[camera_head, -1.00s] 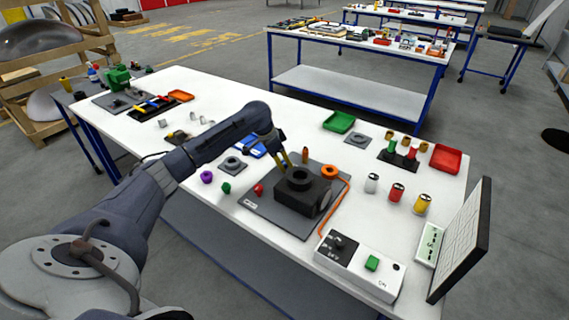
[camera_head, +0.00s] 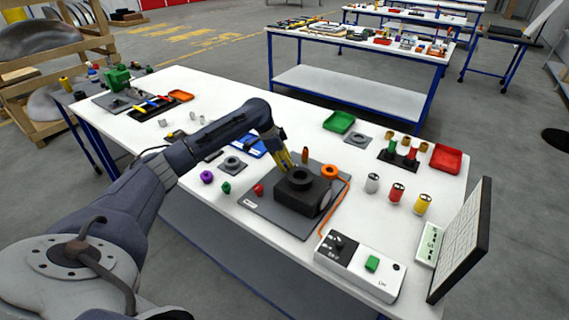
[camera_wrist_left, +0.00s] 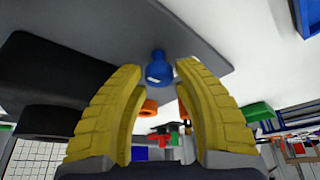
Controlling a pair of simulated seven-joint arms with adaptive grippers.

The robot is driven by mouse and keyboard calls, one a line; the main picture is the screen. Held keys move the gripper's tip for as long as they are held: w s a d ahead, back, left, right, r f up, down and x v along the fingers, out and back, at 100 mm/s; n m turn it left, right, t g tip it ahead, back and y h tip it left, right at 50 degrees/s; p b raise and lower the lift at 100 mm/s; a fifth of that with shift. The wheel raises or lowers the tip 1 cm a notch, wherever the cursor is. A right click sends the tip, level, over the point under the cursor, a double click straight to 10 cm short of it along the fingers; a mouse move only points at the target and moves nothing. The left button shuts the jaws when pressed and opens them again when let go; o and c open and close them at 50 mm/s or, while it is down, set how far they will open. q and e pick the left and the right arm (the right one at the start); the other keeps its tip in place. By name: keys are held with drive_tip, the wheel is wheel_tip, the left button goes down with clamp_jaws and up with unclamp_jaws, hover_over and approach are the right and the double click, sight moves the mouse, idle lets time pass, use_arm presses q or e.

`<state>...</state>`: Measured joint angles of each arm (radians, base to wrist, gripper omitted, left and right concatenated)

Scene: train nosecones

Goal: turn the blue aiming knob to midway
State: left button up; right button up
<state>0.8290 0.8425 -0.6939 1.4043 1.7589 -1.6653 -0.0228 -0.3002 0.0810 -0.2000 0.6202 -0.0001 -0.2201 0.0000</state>
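The blue knob (camera_wrist_left: 158,68) shows in the left wrist view, with a round base, a narrower top and a small white mark. It lies between the tips of my left gripper's yellow fingers (camera_wrist_left: 158,72), with gaps on both sides. The fingers are apart and hold nothing. In the head view my left gripper (camera_head: 284,161) points down behind the left side of the black block with a round opening (camera_head: 300,191), on a grey plate (camera_head: 263,211). The blue knob cannot be made out there. My right gripper is not in view.
An orange ring (camera_head: 330,171) and a slim orange-brown peg (camera_head: 305,156) are close to the gripper. A blue tray (camera_head: 250,147) lies behind it. A white control box (camera_head: 358,267) and a tilted panel (camera_head: 462,240) stand at the front right.

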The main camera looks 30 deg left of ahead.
use_arm(q)
drive_tip(key=shift+o, duration=0.4)
drive_tip(key=shift+a, duration=0.1)
drive_tip(key=shift+s+a+r, duration=0.15)
drive_tip(key=shift+r, duration=0.15)
drive_tip(key=v, duration=1.1)
drive_tip(key=shift+r, duration=0.15)
